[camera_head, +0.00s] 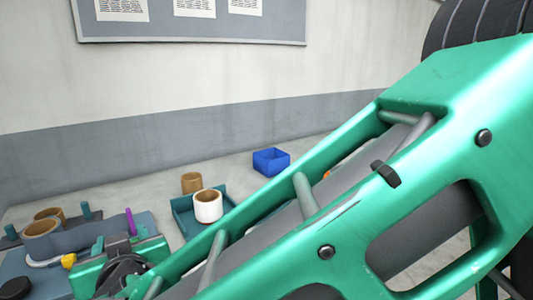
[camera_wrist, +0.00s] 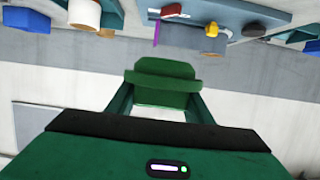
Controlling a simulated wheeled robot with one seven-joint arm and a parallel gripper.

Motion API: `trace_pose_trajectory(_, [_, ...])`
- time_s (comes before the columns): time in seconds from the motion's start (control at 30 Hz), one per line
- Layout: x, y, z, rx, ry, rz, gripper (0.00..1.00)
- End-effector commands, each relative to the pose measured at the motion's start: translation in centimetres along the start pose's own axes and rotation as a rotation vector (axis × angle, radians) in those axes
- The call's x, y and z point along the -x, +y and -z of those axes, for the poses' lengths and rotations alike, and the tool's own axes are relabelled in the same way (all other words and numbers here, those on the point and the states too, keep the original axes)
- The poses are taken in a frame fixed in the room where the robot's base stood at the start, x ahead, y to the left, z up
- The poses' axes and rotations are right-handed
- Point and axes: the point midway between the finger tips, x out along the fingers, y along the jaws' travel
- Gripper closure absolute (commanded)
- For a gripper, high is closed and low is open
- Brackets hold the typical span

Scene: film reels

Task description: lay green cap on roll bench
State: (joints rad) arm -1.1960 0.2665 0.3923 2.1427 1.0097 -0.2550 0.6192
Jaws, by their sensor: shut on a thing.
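My gripper (camera_wrist: 162,98) is shut on the green cap (camera_wrist: 165,76), a dark green piece with a wider rim, held between the two fingers in the wrist view. In the head view my green arm comes down from the right, and its end covers part of the bench area; the cap cannot be made out clearly there. The blue-grey roll bench (camera_head: 115,230) seems to be the long piece at lower left, with rolls and posts at it. It also shows at the top of the wrist view (camera_wrist: 250,14), apart from the cap.
A teal tray (camera_head: 181,216) has a white roll (camera_head: 208,206) and a brown roll (camera_head: 191,182) at it. A blue bin (camera_head: 271,161) stands farther back. A purple rod (camera_head: 130,222) and yellow piece (camera_head: 69,260) are near the bench. The floor between tray and bin is clear.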

Motion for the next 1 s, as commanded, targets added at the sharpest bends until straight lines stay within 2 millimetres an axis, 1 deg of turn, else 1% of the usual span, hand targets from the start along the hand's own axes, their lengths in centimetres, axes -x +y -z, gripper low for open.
trace_pose_trajectory(0.03, [-0.5,0.8,-0.1,-0.003,0.0,-0.013,0.76])
trace_pose_trajectory(0.27, [-2.4,4.3,-0.7,-0.018,0.001,-0.061,0.76])
trace_pose_trajectory(0.37, [-3.2,6.4,-1.0,-0.027,0.003,-0.093,0.76])
trace_pose_trajectory(0.47, [-4.2,9.0,-1.4,-0.037,0.005,-0.128,0.76])
trace_pose_trajectory(0.53, [-5.0,11.2,-1.8,-0.046,0.007,-0.158,0.76])
trace_pose_trajectory(0.67, [-6.6,16.7,-2.9,-0.066,0.008,-0.233,0.76])
trace_pose_trajectory(0.7, [-7.0,18.7,-3.2,-0.074,0.01,-0.258,0.76])
trace_pose_trajectory(0.77, [-7.5,21.6,-3.9,-0.085,0.01,-0.296,0.76])
trace_pose_trajectory(0.8, [-7.7,23.6,-4.3,-0.093,0.012,-0.322,0.76])
trace_pose_trajectory(0.87, [-8.0,26.6,-5.1,-0.104,0.011,-0.36,0.76])
trace_pose_trajectory(0.9, [-8.1,28.6,-5.5,-0.111,0.012,-0.385,0.76])
trace_pose_trajectory(0.97, [-8.1,31.6,-6.3,-0.123,0.013,-0.423,0.76])
trace_pose_trajectory(1.0, [-8.0,33.6,-6.8,-0.13,0.012,-0.448,0.76])
